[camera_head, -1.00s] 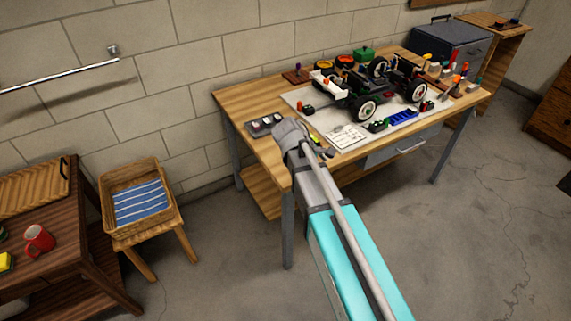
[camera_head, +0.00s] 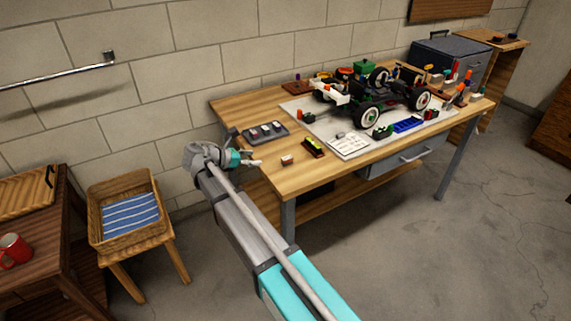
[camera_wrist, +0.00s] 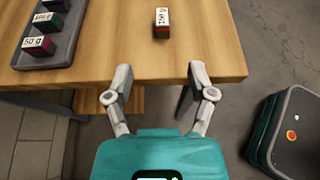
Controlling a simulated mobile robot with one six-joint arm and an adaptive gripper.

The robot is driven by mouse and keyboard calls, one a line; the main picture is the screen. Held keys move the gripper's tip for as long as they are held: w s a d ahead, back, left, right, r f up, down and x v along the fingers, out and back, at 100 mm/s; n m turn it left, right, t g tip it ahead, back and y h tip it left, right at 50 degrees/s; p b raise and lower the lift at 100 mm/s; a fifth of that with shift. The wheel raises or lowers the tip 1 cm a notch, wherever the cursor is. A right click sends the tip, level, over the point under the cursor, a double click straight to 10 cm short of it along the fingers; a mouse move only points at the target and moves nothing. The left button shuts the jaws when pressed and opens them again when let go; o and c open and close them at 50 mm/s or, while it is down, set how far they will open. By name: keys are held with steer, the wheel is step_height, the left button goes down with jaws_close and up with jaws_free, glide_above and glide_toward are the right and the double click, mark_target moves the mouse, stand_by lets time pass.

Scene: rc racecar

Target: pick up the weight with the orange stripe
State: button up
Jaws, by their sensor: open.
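A small weight (camera_wrist: 162,23) with a white labelled top and an orange-red band on its side stands alone on the workbench (camera_wrist: 110,70), near its edge. The label is too small to read surely. It also shows in the head view as a small block (camera_head: 288,160). My gripper (camera_wrist: 161,85) is open and empty, its fingers spread at the bench edge, short of the weight and lined up with it sideways. In the head view my gripper (camera_head: 247,158) is at the bench's left end, left of the weight.
A grey tray (camera_wrist: 58,58) holds several weights, with blue and crimson bands, left of the lone weight. In the head view a small level (camera_head: 313,147), a paper sheet (camera_head: 349,144) and a model car (camera_head: 367,115) lie further right. Bench around the weight is clear.

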mark_target(282, 160)
steer(key=shift+d+f, duration=0.1)
steer(key=b+x, duration=0.3)
steer(key=x, duration=0.4)
steer(key=shift+f, duration=0.1)
steer(key=shift+w+d+f, duration=0.15)
steer(key=shift+w+d, duration=0.3)
steer(key=shift+d, duration=0.1)
steer(key=shift+s+f+b+x, duration=0.15)
steer(key=shift+b+x, duration=0.45)
steer(key=shift+x, duration=0.4)
steer(key=shift+s+f+b+x, duration=0.15)
steer(key=shift+b+x, duration=0.4)
steer(key=shift+x, duration=0.4)
steer(key=shift+w+d+f, duration=0.15)
steer(key=shift+w+d, duration=0.2)
steer(key=shift+d, duration=0.25)
